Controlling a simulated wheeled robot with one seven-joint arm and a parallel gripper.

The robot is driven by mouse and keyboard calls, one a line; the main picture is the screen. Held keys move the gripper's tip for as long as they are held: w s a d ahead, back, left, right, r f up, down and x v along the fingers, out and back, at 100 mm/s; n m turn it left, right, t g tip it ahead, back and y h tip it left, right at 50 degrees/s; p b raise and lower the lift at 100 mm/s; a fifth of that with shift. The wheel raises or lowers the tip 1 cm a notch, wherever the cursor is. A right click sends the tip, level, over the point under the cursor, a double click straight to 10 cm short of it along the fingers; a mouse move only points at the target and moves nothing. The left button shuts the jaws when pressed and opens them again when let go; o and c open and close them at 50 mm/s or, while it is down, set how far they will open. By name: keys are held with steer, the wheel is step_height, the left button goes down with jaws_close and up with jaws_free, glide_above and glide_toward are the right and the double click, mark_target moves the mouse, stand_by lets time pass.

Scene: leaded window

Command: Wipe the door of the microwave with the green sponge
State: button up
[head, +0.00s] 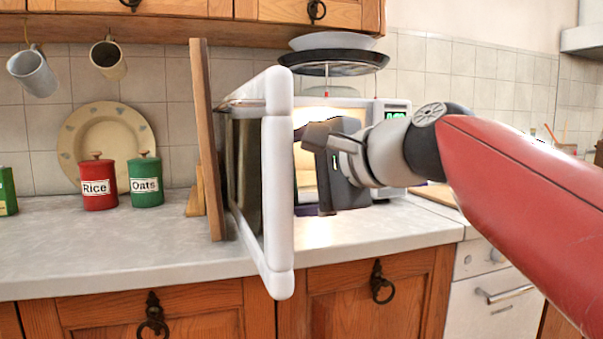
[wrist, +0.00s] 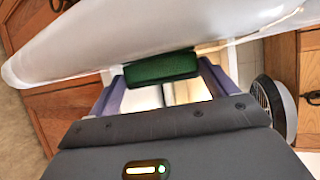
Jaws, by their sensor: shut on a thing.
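The microwave (head: 393,108) stands on the counter with its door (head: 279,190) swung wide open towards me. The door's white edge faces the head camera. My gripper (head: 318,150) is just right of the door, in front of the lit opening. In the wrist view my gripper (wrist: 161,85) has its two purple fingers shut on the green sponge (wrist: 160,68). The sponge's far side is at the white door frame (wrist: 150,35); I cannot tell whether it touches. The sponge is hidden in the head view.
A wooden board (head: 207,140) stands upright left of the door. Rice (head: 99,185) and Oats (head: 145,182) canisters and a plate (head: 105,135) are further left. A dark-rimmed stand (head: 333,57) is above the microwave. The counter front (head: 120,265) is clear.

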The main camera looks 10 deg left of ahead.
steer(key=shift+s+a, duration=0.65)
steer(key=shift+a, duration=0.25)
steer(key=shift+w+a, duration=0.1)
steer(key=shift+w+a+p, duration=0.45)
steer(key=shift+w+a, duration=0.05)
steer(key=shift+w, duration=0.3)
steer(key=shift+w+a+p, duration=0.45)
steer(key=shift+w+a, duration=0.05)
steer(key=shift+w, duration=0.3)
steer(key=shift+s+d+f, duration=0.1)
steer(key=shift+s+d, duration=0.15)
steer(key=shift+s, duration=0.15)
steer(key=shift+s+d+r, duration=0.2)
steer(key=shift+s+d, duration=0.1)
steer(key=shift+s, duration=0.25)
steer(key=shift+w+a, duration=0.6)
steer(key=shift+w, duration=0.25)
steer(key=shift+f, duration=0.1)
